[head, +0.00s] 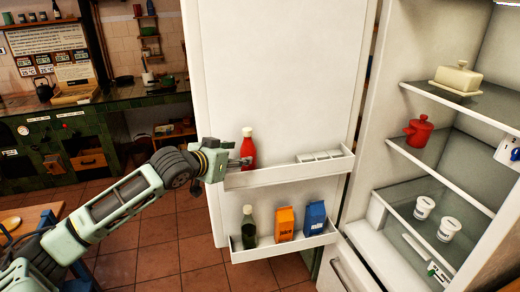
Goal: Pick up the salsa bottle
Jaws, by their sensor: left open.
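A red bottle with a white cap (248,149), which looks like the salsa bottle, stands upright in the upper shelf (285,176) of the open fridge door. My left gripper (238,163) reaches in from the left at the bottle's lower part. Its fingers are open and small in the picture. I cannot tell whether they touch the bottle or sit around it. The bottle's base is hidden by the shelf's front wall. My right gripper is not in view.
A white egg holder (319,156) shares the upper door shelf. The lower door shelf (284,246) holds a dark bottle (249,228), an orange carton (285,223) and a blue carton (314,218). The fridge interior at right holds a butter dish (457,78), a red pot (418,131) and two white cups (424,207).

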